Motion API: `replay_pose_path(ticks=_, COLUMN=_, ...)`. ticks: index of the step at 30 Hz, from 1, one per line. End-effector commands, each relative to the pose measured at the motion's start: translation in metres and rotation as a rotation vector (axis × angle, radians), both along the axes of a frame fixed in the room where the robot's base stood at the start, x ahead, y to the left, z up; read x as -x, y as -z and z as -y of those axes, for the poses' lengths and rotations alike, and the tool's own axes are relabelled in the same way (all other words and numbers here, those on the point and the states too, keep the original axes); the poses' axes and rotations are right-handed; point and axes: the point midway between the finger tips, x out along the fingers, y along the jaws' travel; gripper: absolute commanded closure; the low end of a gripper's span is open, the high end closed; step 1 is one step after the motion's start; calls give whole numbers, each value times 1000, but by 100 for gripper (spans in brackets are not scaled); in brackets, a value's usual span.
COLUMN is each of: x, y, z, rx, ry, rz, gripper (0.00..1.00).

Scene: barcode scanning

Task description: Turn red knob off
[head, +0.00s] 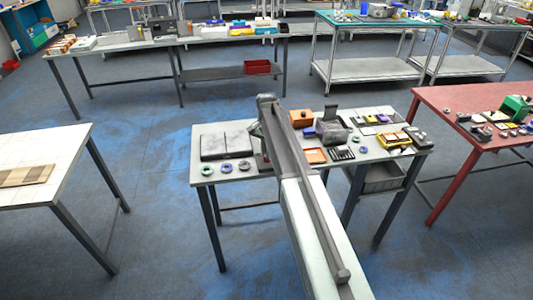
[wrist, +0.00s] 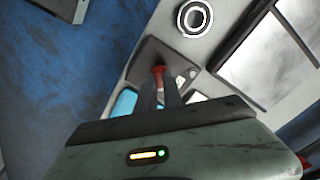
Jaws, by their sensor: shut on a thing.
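The red knob (wrist: 159,69) shows in the wrist view, small, at the tips of my gripper. My gripper (wrist: 159,78) has its two dark fingers close around it and is shut on it. The knob sits over a dark grey plate (wrist: 152,49) on a pale surface. The fingers hide the knob's lower part, so which way it is turned cannot be told. In the head view, my arm covers the knob and my gripper.
A ring (wrist: 193,18) and a dark-framed panel (wrist: 270,62) lie near the plate. In the head view, the work table (head: 220,178) carries rings, a flat grey case (head: 226,142), an orange box (head: 301,117) and several small parts. A red table (head: 443,100) stands at right.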

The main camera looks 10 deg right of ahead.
Motion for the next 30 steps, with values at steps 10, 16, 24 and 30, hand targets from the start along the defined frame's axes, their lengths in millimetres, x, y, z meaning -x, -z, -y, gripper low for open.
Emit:
replay_pose_path(ticks=10, x=0, y=0, z=0, rx=0, ry=-325, rz=0, gripper=100)
replay_pose_path(ticks=16, x=0, y=0, z=-1, rx=0, ry=-501, rz=0, gripper=100)
replay_pose_path(ticks=24, x=0, y=0, z=-1, rx=0, ry=-680, rz=0, gripper=100)
replay_pose_path(ticks=30, x=0, y=0, z=-1, rx=0, ry=-758, rz=0, gripper=100)
